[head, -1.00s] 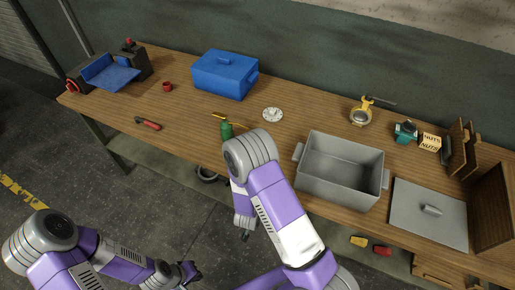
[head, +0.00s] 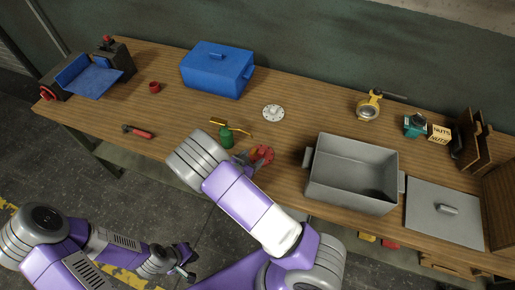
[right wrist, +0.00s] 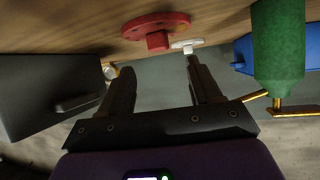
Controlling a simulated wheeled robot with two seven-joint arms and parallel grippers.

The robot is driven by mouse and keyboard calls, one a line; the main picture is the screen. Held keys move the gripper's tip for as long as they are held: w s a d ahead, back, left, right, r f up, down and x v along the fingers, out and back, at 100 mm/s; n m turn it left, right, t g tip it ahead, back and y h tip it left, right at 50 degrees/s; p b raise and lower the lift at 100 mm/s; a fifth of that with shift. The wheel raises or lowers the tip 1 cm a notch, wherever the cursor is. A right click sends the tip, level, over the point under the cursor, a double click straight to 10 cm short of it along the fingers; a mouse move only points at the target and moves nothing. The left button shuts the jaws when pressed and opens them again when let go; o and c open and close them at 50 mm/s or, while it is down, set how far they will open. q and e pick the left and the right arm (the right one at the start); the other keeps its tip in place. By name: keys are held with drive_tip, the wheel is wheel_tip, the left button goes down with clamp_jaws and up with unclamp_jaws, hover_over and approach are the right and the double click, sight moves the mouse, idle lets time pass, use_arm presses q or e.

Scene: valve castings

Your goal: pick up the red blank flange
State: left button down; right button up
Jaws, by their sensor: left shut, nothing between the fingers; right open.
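The red blank flange (head: 263,153) is a round disc with a square boss, on the bench just beyond my right forearm. In the right wrist view the flange (right wrist: 157,28) shows whole, ahead of the fingertips and roughly in line with the gap between them. My right gripper (head: 246,160) is open and empty, close to the flange; I see no contact. It also shows in the right wrist view (right wrist: 161,75), with fingers apart. My left gripper (head: 188,264) is shut and empty, low in front of the bench over the floor.
A white dial (head: 273,113) and blue box (head: 217,71) lie behind. A red-handled tool (head: 138,132) lies left.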

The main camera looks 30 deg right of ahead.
sight(262, 150)
drive_tip(key=x, duration=0.6)
drive_tip(key=shift+s, duration=0.1)
clamp_jaws()
drive_tip(key=shift+r, duration=0.1)
